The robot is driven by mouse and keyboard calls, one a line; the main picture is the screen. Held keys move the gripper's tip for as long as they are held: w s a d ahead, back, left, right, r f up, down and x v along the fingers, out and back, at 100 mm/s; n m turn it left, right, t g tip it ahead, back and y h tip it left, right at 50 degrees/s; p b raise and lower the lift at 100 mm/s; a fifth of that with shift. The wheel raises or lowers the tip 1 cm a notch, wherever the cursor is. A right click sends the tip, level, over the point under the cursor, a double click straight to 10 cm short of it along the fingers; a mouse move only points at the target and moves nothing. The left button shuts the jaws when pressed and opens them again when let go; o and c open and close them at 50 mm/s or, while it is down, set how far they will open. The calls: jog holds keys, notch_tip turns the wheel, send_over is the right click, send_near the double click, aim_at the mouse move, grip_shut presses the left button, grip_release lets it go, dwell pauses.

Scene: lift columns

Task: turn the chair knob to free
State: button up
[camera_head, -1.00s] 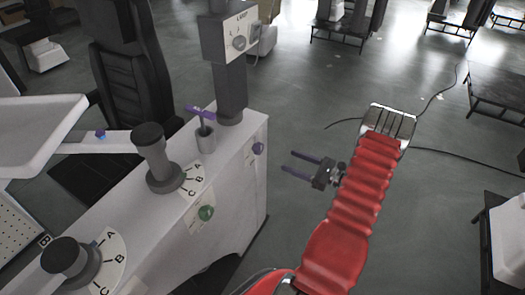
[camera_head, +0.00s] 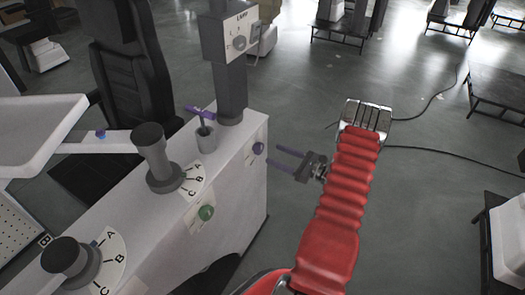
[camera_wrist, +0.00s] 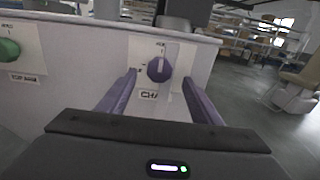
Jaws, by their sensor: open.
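The purple chair knob (camera_head: 258,148) sits on the side wall of the white cabinet, near its right corner. In the wrist view the knob (camera_wrist: 159,69) stands out from a white plate with a label below it that begins "CHA", partly hidden. My gripper (camera_head: 290,156) is open and empty at the end of my red arm. Its two purple fingers point left at the knob. In the wrist view the fingers (camera_wrist: 152,93) lie to either side of and below the knob, apart from it.
A green knob (camera_head: 206,212) is on the same wall, to the left; it also shows in the wrist view (camera_wrist: 9,50).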

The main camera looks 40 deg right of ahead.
aim_at(261, 149)
jog(key=x, duration=0.7)
jog(key=shift+c, duration=0.7)
